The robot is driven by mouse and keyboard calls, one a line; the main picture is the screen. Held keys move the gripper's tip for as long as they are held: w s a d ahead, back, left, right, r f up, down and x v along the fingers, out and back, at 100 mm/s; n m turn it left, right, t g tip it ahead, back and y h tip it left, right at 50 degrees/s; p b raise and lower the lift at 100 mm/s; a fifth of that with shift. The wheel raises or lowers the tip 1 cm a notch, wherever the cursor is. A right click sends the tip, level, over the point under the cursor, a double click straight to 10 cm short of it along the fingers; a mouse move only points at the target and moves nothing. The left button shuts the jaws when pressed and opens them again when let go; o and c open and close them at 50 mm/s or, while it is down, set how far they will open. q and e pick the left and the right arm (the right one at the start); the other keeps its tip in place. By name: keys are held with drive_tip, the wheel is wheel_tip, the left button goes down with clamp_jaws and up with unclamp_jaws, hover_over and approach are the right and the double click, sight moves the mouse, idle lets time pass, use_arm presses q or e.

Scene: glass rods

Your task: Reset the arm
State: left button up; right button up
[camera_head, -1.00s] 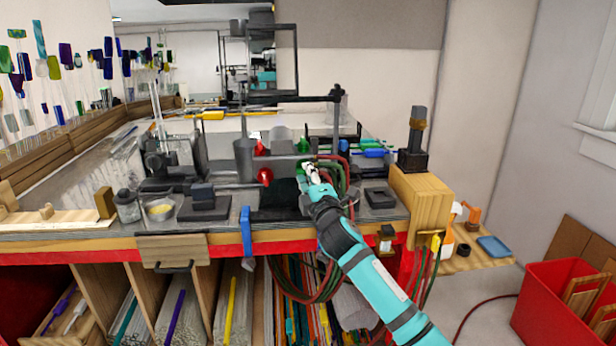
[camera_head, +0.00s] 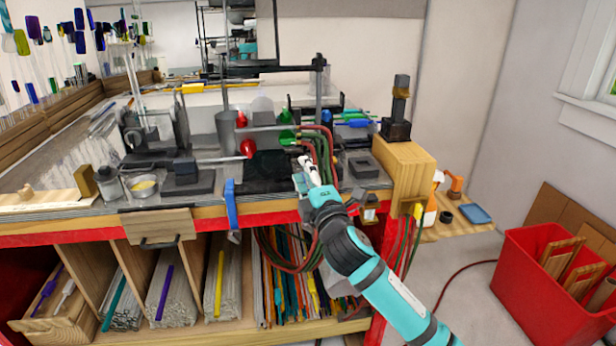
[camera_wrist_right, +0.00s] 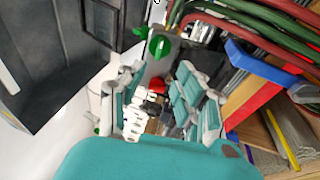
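My right arm in teal and black reaches up from the lower right in the head view. Its gripper (camera_head: 306,167) is over the bench's front part, just left of the red and green hoses. In the right wrist view the fingers of the right gripper (camera_wrist_right: 160,112) stand apart on both sides of a gap. I see nothing held between them. A green knob (camera_wrist_right: 160,46) and a small red part (camera_wrist_right: 158,85) show beyond the fingers; whether they touch is hard to tell. My left gripper is in neither view.
The bench (camera_head: 255,212) carries a torch with red knobs (camera_head: 247,148) and hoses (camera_head: 326,150). A blue clamp (camera_head: 232,205) sits on its front edge. A wooden block (camera_head: 407,170) stands at its right end. A red bin (camera_head: 550,290) is on the floor at right.

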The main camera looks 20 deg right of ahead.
drive_tip(key=shift+s+f, duration=0.15)
drive_tip(key=shift+s, duration=0.55)
wheel_tip(320, 180, down, 16)
drive_tip(key=w+d+r+m+g, duration=0.1)
drive_tip(key=w+m+g, duration=0.1)
drive_tip(key=g, duration=0.1)
drive_tip(key=s+f+m+g, duration=0.25)
drive_tip(key=s+f, duration=0.25)
drive_tip(key=f, duration=0.7)
drive_tip(key=s+f+m+g, duration=0.1)
drive_tip(key=s+f+g, duration=0.25)
drive_tip(key=f, duration=0.85)
drive_tip(key=s+f+m+g, duration=0.2)
drive_tip(key=s+f, duration=0.4)
drive_tip(key=f, duration=0.6)
drive_tip(key=s+a+f+m+g+y, duration=0.1)
drive_tip(key=s+f+m+g, duration=0.3)
drive_tip(key=s+f, duration=1.3)
drive_tip(key=s+a+f+m+g, duration=0.1)
drive_tip(key=s+f+g, duration=0.1)
drive_tip(key=s, duration=1)
drive_tip(key=s+a+f+m+g, duration=0.2)
drive_tip(key=s+f, duration=0.2)
drive_tip(key=s, duration=0.9)
drive_tip(key=shift+s+a+y, duration=0.3)
drive_tip(key=shift+y, duration=0.1)
